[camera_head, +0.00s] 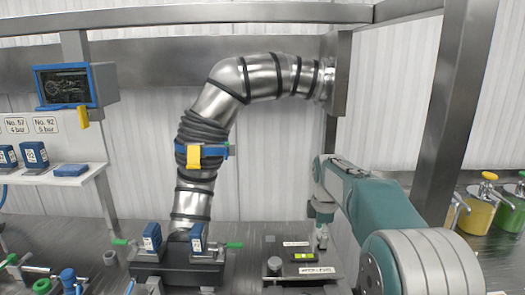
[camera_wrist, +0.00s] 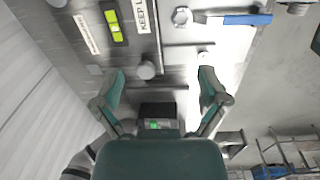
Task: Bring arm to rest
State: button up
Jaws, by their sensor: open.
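My arm, teal with a pale grey joint cover, reaches in from the lower right of the head view. My gripper (camera_head: 322,236) hangs at its far end, above the metal bench beside a small plate with a yellow-green level. In the wrist view my gripper (camera_wrist: 162,78) has its two teal fingers spread wide apart with nothing between the tips. A round grey knob (camera_wrist: 147,70) and the bench surface lie beyond the fingers. The lower tips are small and partly hidden in the head view.
A big metal elbow pipe (camera_head: 212,108) stands at centre. Blue valve blocks with green handles (camera_head: 197,240) sit at its foot. A metal post (camera_head: 460,110) and jars of yellow (camera_head: 477,215) and green stand right. A blue-handled wrench (camera_wrist: 240,19) lies on the bench. A shelf (camera_head: 60,178) is left.

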jog(key=s+r+m+t, duration=0.1)
jog(key=s+r+m, duration=0.3)
jog(key=s, duration=0.5)
jog(key=s+r+m+t, duration=0.25)
jog(key=s+m, duration=0.25)
jog(key=s, duration=0.3)
jog(key=s+f+m+t, duration=0.1)
jog(key=s+f+m, duration=0.3)
jog(key=s, duration=1.2)
jog(key=m, duration=0.4)
jog(key=shift+s+a, duration=0.2)
jog(key=shift+s, duration=0.1)
jog(key=shift+t, duration=0.25)
